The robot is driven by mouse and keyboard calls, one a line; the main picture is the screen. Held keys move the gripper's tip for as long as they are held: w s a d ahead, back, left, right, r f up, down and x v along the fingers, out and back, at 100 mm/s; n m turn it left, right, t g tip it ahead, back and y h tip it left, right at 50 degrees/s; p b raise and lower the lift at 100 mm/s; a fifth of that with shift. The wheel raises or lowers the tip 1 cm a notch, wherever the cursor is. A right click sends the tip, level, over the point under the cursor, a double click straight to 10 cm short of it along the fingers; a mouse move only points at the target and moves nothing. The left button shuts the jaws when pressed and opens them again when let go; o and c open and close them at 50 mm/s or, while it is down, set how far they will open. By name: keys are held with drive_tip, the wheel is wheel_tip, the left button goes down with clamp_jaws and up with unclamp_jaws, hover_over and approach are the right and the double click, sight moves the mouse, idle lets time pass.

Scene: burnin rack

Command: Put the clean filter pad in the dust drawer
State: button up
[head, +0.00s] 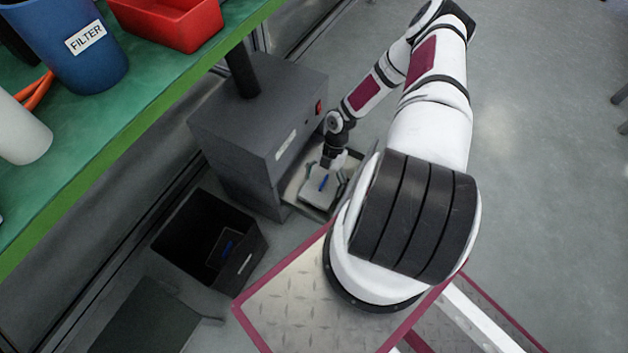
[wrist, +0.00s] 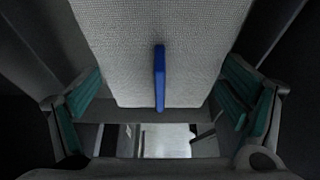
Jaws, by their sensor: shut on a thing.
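The clean filter pad (head: 313,194) is a pale, woven-looking block with a blue tab. My gripper (head: 324,177) is shut on it, low at the front of the grey cabinet. In the wrist view the pad (wrist: 160,60) fills the middle, with its blue tab upright and my green-lined fingers on either side. The dust drawer (head: 291,188) is a shallow tray pulled out of the cabinet. The pad is over or inside the drawer; I cannot tell whether it touches the floor of the drawer. My arm hides part of the drawer's right side.
The dark grey cabinet (head: 232,145) has a red switch and a pipe on top. A black bin (head: 243,278) beside it holds a dark pad with a blue tab. A green bench (head: 130,105) with a blue FILTER bin (head: 75,60) stands left. The floor at right is clear.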

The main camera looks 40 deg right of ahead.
sight(314, 180)
drive_tip(key=w+b, duration=0.1)
drive_tip(key=w, duration=0.1)
drive_tip(key=w+a, duration=0.1)
drive_tip(key=shift+w+a+f+b, duration=0.1)
drive_tip(key=shift+w+a+b, duration=0.1)
drive_tip(key=shift+w+b, duration=0.2)
drive_tip(key=shift+s+f, duration=0.2)
drive_tip(key=shift+f, duration=0.3)
drive_tip(key=shift+f+b, duration=0.15)
drive_tip(key=shift+b, duration=0.25)
drive_tip(key=o, duration=0.9)
